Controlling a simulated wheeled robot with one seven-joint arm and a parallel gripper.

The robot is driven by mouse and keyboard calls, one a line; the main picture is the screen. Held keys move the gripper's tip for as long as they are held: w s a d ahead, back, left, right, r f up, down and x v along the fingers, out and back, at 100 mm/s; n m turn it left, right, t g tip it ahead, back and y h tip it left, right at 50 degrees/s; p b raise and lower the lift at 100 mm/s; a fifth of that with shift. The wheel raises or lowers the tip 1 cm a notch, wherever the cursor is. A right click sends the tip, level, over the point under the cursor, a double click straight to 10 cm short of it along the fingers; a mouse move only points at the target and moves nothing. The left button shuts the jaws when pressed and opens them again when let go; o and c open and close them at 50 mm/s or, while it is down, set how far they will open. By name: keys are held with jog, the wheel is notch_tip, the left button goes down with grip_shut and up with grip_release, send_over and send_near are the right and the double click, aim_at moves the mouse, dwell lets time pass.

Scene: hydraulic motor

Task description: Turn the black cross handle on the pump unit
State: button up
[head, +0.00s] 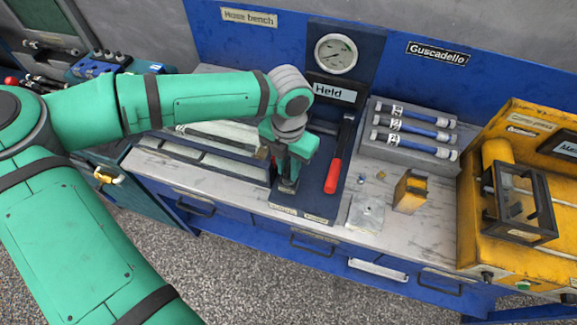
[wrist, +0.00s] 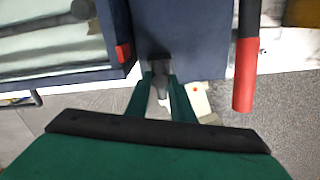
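My gripper (head: 287,184) points down over the dark blue base of the pump unit (head: 318,203), left of its red-gripped lever (head: 338,160). In the wrist view the green fingers of my gripper (wrist: 160,80) run toward a small dark piece (wrist: 158,65) at their tips, against the blue base (wrist: 190,40). I cannot tell whether this piece is part of the fingertips or something between them. No black cross handle can be made out clearly in either view; my gripper and wrist cover part of the base.
A pressure gauge (head: 336,54) stands above the "Held" label (head: 335,92). A tray of pale panels (head: 215,160) lies left of the base. On the right are a rack of blue cylinders (head: 413,130), a yellow block (head: 410,190) and a yellow machine (head: 520,145).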

jog(key=o, duration=0.4)
jog(key=shift+w, duration=0.1)
jog(key=shift+o, duration=0.2)
jog(key=shift+d, duration=0.2)
jog(key=shift+a+r, duration=0.2)
jog(key=shift+r, duration=0.25)
notch_tip(320, 180, up, 10)
jog(key=shift+d, duration=0.25)
